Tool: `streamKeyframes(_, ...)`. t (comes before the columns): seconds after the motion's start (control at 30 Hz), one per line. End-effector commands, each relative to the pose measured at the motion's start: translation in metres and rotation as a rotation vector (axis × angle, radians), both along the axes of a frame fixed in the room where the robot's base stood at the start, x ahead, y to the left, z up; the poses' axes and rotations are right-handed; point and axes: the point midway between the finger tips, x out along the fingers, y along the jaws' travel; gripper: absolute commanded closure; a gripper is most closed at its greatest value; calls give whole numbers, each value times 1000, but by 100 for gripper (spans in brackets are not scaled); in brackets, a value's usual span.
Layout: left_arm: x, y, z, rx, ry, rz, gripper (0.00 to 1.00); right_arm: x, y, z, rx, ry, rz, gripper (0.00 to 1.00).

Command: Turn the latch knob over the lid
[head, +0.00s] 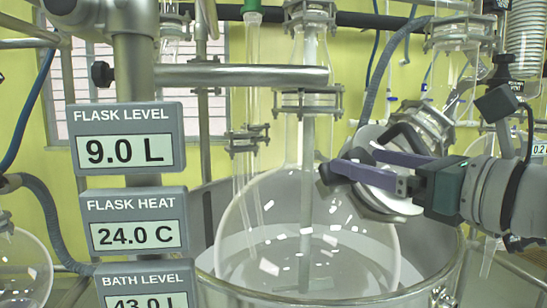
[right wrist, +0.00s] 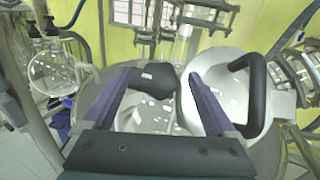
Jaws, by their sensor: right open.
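A round metallic lid (head: 393,207) stands tilted up at the right side of the vessel's rim in the head view. It also shows in the right wrist view (right wrist: 226,88), with a black curved handle (right wrist: 262,95) on its right. A black latch knob (right wrist: 160,76) shows between the fingertips in the right wrist view; in the head view it appears as a dark piece (head: 329,179) at the lid's left. My right gripper (head: 358,163) is open, its purple fingers on either side of the knob. Whether they touch it I cannot tell. My left gripper is not in view.
A large round glass flask (head: 300,225) sits inside a metal bath vessel (head: 440,285). Display panels (head: 125,137) on a metal post stand at the left. Clamps (head: 460,30), glassware and hoses crowd the space above and behind my right gripper.

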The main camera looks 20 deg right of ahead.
Motion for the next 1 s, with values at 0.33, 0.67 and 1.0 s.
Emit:
streamKeyframes(0.33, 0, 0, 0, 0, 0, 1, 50, 0, 0, 0, 1, 0, 0, 30)
streamKeyframes(0.67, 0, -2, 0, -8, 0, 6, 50, 0, 0, 0, 1, 0, 0, 67)
streamKeyframes(1.0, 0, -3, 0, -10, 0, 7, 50, 0, 0, 0, 2, 0, -1, 94)
